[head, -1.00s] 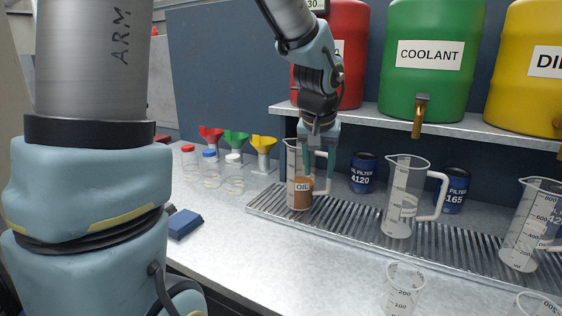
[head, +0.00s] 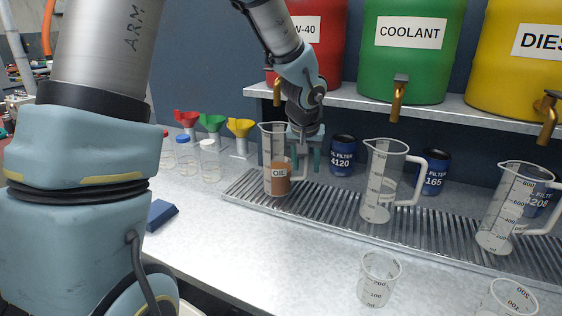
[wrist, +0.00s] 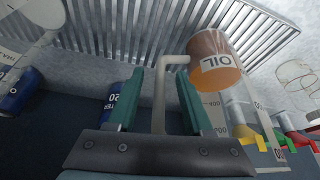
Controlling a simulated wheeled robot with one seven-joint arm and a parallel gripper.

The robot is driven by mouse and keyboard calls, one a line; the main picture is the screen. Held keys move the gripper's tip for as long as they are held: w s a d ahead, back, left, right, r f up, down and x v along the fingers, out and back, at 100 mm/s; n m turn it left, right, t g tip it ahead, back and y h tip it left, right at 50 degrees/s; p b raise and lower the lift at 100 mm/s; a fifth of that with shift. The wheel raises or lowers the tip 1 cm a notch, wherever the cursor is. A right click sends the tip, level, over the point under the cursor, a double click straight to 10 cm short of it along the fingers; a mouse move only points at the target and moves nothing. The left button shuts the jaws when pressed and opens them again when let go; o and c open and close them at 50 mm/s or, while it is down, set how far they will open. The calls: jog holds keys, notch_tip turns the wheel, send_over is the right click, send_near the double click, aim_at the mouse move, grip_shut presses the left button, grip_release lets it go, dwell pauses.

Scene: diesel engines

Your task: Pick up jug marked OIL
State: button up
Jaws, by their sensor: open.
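The jug marked OIL (head: 279,177) is a clear measuring jug with brown liquid in its lower part. It stands upright on the metal drip grate, below the red drum. Its pale handle is on the right side. My gripper (head: 305,160) is at the handle, with its teal fingers apart. In the wrist view the fingers (wrist: 160,78) stand on either side of the pale handle, with a gap at each side. The jug body (wrist: 213,62) is beyond them, at upper right. The gripper holds nothing.
Clear jugs (head: 380,185) and (head: 508,215) stand farther right on the grate (head: 330,218). Oil filters (head: 343,155) stand behind. A shelf (head: 350,100) with drums is above. Funnels (head: 240,128) and bottles (head: 210,165) stand left. Small beakers (head: 378,280) stand in front.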

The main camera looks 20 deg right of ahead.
jog(key=shift+x, duration=0.8)
jog(key=shift+c, duration=0.3)
grip_shut()
dwell(0.5)
